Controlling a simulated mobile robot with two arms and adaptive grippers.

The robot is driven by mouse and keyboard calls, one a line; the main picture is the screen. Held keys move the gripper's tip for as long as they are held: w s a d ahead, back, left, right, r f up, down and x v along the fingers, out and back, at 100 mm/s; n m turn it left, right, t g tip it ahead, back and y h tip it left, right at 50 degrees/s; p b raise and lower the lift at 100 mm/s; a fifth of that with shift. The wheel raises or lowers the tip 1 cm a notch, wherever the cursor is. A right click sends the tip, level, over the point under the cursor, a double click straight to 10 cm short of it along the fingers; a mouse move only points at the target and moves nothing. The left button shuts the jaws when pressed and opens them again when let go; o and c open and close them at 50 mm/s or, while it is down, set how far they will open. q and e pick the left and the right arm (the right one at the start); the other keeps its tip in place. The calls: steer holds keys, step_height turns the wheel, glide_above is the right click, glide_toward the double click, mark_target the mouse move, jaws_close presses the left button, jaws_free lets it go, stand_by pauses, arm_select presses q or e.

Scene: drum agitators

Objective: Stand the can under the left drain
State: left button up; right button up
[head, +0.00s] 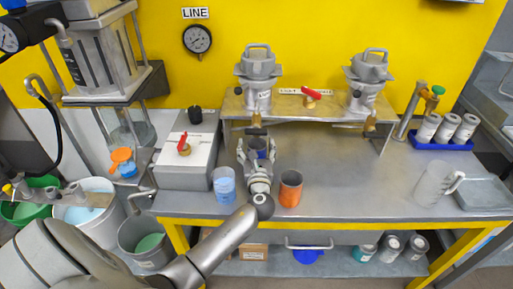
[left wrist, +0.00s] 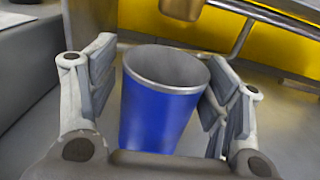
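The blue can (head: 258,143) stands on the bench below the left drain (head: 257,120), a small brass outlet under the left drum. In the left wrist view the can (left wrist: 158,110) is empty-looking and upright, with a grey metal rim; its base is hidden. The brass drain (left wrist: 183,8) shows just above and behind its rim. My left gripper (head: 257,150) has its fingers on both sides of the can. In the left wrist view the gripper (left wrist: 160,95) is spread, with a gap at the left finger and a narrower one at the right. My right gripper is out of view.
A light-blue cup (head: 224,184) stands left of my left gripper and an orange can (head: 290,188) right of it. The right drum (head: 368,85) hangs over clear bench. A jug (head: 434,183) stands far right.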

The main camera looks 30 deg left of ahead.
arm_select(q)
steer(key=shift+r, duration=0.15)
steer(key=v, duration=0.6)
steer(key=shift+s+d, duration=0.45)
steer(key=shift+s, duration=0.1)
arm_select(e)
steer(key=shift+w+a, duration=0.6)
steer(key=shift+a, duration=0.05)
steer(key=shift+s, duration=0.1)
arm_select(q)
steer(key=shift+o, duration=0.3)
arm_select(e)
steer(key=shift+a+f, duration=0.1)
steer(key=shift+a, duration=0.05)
